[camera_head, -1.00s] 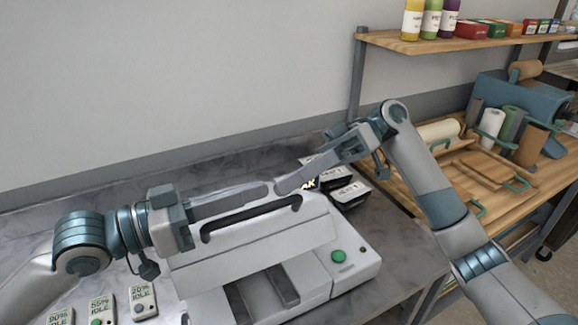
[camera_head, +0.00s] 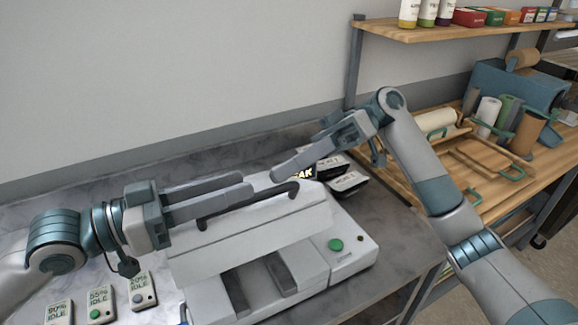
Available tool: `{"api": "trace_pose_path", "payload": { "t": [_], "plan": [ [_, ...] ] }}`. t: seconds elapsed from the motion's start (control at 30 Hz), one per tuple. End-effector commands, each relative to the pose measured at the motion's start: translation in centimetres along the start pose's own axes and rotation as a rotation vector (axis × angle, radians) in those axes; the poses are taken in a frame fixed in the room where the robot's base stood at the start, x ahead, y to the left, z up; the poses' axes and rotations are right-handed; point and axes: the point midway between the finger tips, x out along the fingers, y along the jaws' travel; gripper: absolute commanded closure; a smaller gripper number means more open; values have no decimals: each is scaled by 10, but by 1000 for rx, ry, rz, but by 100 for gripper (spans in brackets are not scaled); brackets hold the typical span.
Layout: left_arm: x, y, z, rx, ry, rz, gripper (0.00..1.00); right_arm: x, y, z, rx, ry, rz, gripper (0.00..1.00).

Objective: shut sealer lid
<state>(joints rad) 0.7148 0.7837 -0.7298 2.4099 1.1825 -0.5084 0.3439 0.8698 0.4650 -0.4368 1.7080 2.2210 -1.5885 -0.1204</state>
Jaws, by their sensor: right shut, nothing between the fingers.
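The sealer (camera_head: 352,268) is a pale grey machine with a green button (camera_head: 335,245) at its front right. Its lid (camera_head: 255,238) stands raised and tilted above the base, with a dark bar handle (camera_head: 262,200) along the top. My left gripper (camera_head: 250,183) lies across the left part of the handle, its two fingers apart with nothing seen between them. I cannot tell whether it touches the handle or the lid. My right gripper (camera_head: 274,174) is shut and empty, its tip just behind the right half of the handle, apparently clear of it.
Dark packs with white labels (camera_head: 345,182) lie behind the sealer at right, near my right gripper. Several small display units (camera_head: 100,303) stand at the front left. A wooden bench (camera_head: 490,165) with rolls and trays and a shelf (camera_head: 440,36) are at right.

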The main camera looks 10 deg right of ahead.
Motion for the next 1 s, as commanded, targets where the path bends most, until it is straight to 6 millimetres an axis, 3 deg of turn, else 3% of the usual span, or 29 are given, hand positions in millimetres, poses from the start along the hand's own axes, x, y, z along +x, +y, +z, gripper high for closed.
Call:
{"api": "trace_pose_path", "payload": {
  "t": [0.57,1.0],
  "plan": [
    [-69,-1,1,-1,-3,-5,69,0,0,0,0,-1,0,100],
    [-91,0,0,0,0,-1,69,0,0,0,0,-1,0,100]
  ]
}}
